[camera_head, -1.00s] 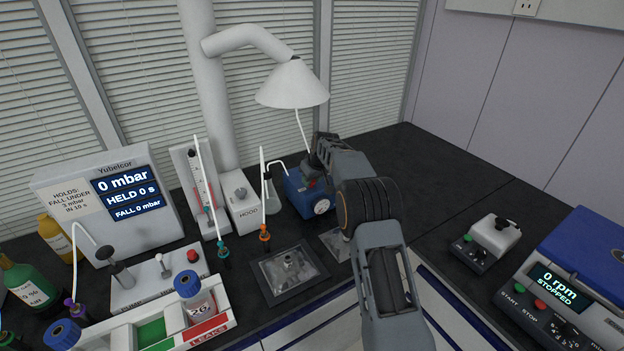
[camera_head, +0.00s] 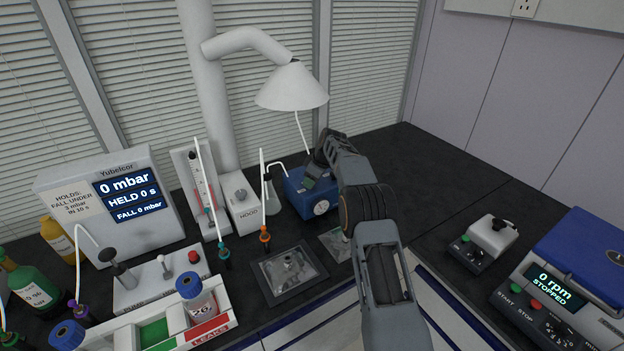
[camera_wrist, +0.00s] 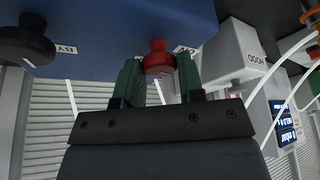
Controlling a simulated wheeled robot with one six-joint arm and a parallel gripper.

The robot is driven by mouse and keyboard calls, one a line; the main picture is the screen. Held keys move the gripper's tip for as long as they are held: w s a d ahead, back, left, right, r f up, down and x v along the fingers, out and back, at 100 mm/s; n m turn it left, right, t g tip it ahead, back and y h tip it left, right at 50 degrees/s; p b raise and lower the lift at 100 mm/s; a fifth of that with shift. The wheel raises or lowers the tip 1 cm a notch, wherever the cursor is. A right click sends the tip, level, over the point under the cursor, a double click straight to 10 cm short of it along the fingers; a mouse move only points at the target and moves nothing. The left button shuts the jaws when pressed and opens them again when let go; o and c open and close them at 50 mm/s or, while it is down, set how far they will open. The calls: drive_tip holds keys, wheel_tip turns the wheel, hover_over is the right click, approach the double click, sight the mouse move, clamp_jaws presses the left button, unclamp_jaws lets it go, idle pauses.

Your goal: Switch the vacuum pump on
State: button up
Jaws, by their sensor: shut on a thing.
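The vacuum pump is a blue box (camera_head: 297,194) with a round white gauge on its front, at the back of the bench in the head view. The end of my arm hangs over its right side and hides part of it. In the wrist view, the blue pump body (camera_wrist: 110,30) fills the top. A red knob (camera_wrist: 158,58) sticks out of it, and a black knob (camera_wrist: 24,46) sits to the left beside a partly readable label. My gripper (camera_wrist: 158,72) has its two green-padded fingers on either side of the red knob, shut on it.
A grey HOOD box (camera_head: 240,200) stands left of the pump, with a flask between. A white lamp-like cone (camera_head: 292,86) hangs above. A dark tray (camera_head: 288,274) lies in front. The bench to the right is clear up to a small black-and-white device (camera_head: 484,243).

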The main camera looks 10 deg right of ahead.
idle(0.4)
drive_tip(key=o, duration=0.9)
drive_tip(key=v, duration=1.4)
drive_tip(key=shift+b, duration=0.4)
drive_tip(key=shift+w+a, duration=0.1)
